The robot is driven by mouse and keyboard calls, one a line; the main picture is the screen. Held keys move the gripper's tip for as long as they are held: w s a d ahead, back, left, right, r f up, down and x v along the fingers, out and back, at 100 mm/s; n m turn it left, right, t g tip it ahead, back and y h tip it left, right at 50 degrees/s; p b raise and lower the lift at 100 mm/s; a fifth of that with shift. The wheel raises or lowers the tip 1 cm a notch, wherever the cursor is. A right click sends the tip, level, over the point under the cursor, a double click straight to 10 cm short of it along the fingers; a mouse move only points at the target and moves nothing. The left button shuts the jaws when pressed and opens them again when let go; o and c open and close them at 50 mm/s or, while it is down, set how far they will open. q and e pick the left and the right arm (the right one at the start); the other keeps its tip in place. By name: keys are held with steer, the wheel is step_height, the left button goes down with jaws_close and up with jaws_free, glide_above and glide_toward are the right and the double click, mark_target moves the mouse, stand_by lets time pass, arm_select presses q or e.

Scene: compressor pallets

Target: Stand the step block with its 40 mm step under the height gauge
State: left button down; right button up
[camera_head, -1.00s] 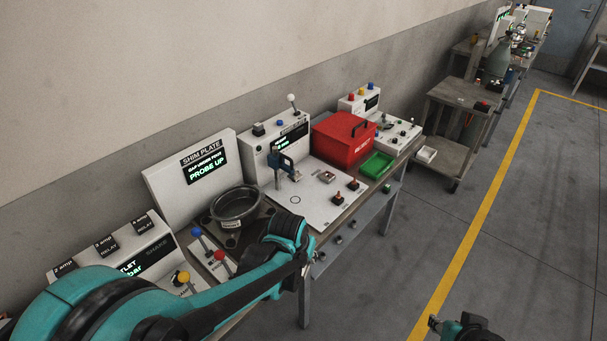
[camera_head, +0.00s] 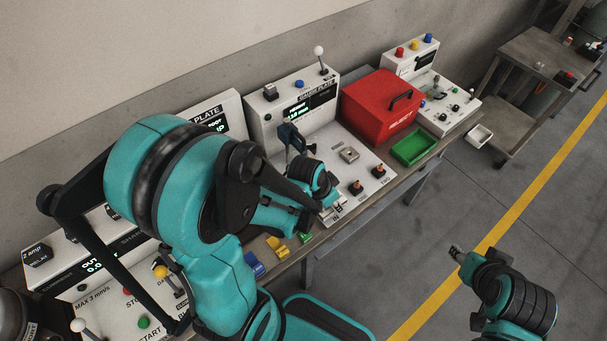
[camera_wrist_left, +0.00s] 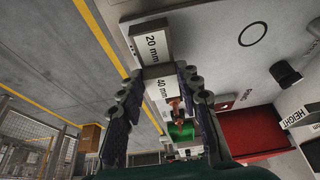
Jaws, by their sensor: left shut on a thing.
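My left gripper (camera_wrist_left: 155,105) is shut on the grey step block (camera_wrist_left: 152,45), with one finger on each side of its part marked "40 mm". The part marked "20 mm" sticks out beyond the fingertips. In the head view my left gripper (camera_head: 325,203) is at the front edge of the white gauge plate, and my arm hides much of this area. The blue height gauge (camera_head: 290,137) stands farther back on the plate. A black ring mark (camera_wrist_left: 252,34) on the plate lies apart from the block. My right gripper (camera_head: 457,254) is over the floor; its jaws are too small to judge.
A small metal piece (camera_head: 349,155) and two orange-topped controls (camera_head: 356,187) are on the plate, right of my left gripper. A red reject box (camera_head: 383,108) and a green tray (camera_head: 414,146) stand farther right. Blue and yellow blocks (camera_head: 277,247) lie near the front edge.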

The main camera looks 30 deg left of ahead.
arm_select(q)
steer(key=w+a, duration=0.1)
steer(key=a, duration=0.2)
steer(key=w+a, duration=0.1)
steer(key=a, duration=0.2)
steer(key=w+a+b, duration=0.1)
steer(key=w+a, duration=0.1)
steer(key=a, duration=0.1)
steer(key=shift+a, duration=0.2)
steer(key=a, duration=0.1)
steer(key=w+a, duration=0.1)
steer(key=a, duration=0.1)
steer(key=shift+w+a+b, duration=0.1)
steer(key=shift+w+b, duration=0.1)
steer(key=shift+b, duration=0.1)
steer(key=shift+f+b, duration=0.35)
steer(key=shift+f, duration=0.35)
steer(key=shift+f, duration=0.1)
steer(key=shift+f, duration=0.1)
steer(key=c, duration=1)
jaws_free()
steer(key=shift+c, duration=0.2)
